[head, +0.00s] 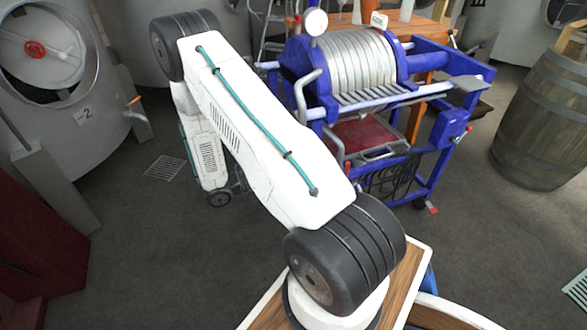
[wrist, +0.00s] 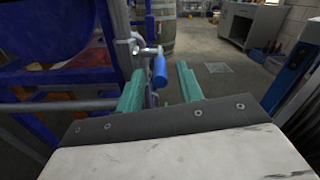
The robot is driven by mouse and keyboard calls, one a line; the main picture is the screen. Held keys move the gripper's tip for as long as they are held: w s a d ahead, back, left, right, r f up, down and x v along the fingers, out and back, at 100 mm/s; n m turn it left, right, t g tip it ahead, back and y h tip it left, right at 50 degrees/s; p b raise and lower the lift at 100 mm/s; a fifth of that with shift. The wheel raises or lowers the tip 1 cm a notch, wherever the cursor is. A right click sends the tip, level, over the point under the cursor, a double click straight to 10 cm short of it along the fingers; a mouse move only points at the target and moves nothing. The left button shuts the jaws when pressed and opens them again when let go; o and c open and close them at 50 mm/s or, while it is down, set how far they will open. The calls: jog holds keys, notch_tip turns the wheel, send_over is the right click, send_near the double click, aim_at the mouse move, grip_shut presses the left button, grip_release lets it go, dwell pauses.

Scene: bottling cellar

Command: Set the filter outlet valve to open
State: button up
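The blue-framed plate filter (head: 308,78) stands at the upper middle of the head view, with pale plates and a round gauge on top. In the wrist view its blue frame (wrist: 117,35) fills the left side. There, a metal pipe fitting (wrist: 138,48) carries a blue valve handle (wrist: 160,71). The handle appears ahead of my gripper (wrist: 160,84), between its two teal fingers in the picture. The fingers are wide apart and I see no contact with the handle. In the head view I cannot make out the valve, and my arm hides the gripper.
A wooden barrel (head: 542,120) stands right of the filter. A steel tank (head: 85,125) is at the left. A floor grate (head: 165,168) lies between tank and filter. The wrist view shows a grey cabinet (wrist: 250,27) at the back and open floor before it.

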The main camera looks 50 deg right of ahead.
jog(key=shift+x, duration=1.9)
grip_shut()
